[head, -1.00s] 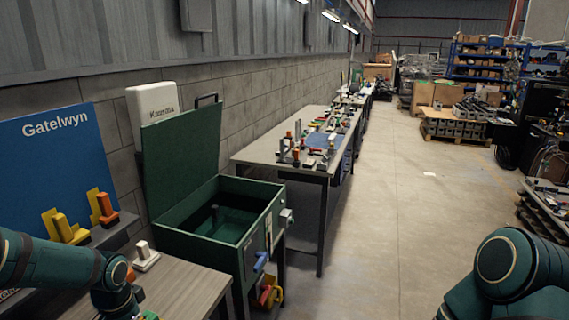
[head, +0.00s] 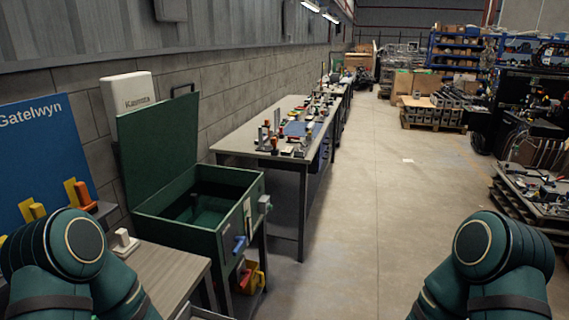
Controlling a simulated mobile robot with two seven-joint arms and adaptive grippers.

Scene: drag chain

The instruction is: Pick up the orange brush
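An orange upright piece (head: 83,195) stands against a yellow bracket by the blue Gatelwyn board at the left. It may be the orange brush, but it is too small to tell. A yellow piece (head: 37,211) stands left of it. My two dark green arms show at the lower left and lower right. Both grippers are out of the picture. My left arm hides part of the bench at the left.
A white-topped block (head: 124,241) sits on the wooden bench (head: 165,270). An open green box (head: 185,228) stands beyond it, lid raised. A long workbench (head: 240,138) with many small items runs along the wall. The floor (head: 385,230) at centre is clear.

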